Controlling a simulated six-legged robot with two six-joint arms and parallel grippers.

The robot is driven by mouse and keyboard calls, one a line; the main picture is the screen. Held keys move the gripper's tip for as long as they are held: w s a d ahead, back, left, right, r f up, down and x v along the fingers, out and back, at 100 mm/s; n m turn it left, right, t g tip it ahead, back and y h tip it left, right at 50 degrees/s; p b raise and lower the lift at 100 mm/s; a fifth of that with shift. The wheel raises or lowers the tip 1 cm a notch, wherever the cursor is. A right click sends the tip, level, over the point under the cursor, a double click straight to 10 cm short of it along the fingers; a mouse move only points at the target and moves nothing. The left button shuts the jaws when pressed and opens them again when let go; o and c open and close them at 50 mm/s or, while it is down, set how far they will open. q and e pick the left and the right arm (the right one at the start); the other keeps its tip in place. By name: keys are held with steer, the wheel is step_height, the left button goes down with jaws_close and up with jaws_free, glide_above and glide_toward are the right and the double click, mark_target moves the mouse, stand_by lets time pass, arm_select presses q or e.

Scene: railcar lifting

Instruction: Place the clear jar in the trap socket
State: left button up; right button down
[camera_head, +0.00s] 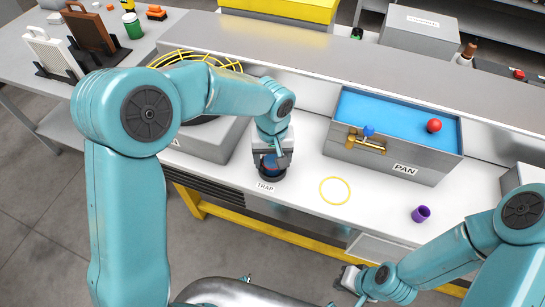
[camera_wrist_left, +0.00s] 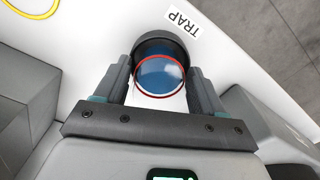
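The clear jar (camera_wrist_left: 160,76), with a red rim and blue inside, sits between the fingers of my left gripper (camera_wrist_left: 159,88) in the left wrist view. Both fingers appear to touch its sides. In the head view, my left gripper (camera_head: 272,160) points down over the black round trap socket (camera_head: 272,176), beside the TRAP label. The jar's lower end appears within the socket's dark ring (camera_wrist_left: 160,42); how deep it sits is hidden. My right gripper (camera_head: 347,279) is low in front of the bench, and its fingers are too small to read.
A grey PAN box (camera_head: 400,168) with blue inside, a red ball (camera_head: 434,125) and a brass tap (camera_head: 366,142) stands right of the socket. A yellow ring (camera_head: 335,190) and purple cup (camera_head: 421,214) are on the bench. A yellow wire guard (camera_head: 205,58) is behind my left arm.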

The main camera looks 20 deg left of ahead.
arm_select(q)
steer(key=shift+o, duration=0.6)
steer(key=shift+r, duration=0.1)
steer(key=shift+r, duration=0.3)
step_height(320, 180, up, 12)
steer(key=shift+f+p, duration=0.2)
steer(key=shift+p, duration=0.2)
steer(key=shift+s, duration=0.1)
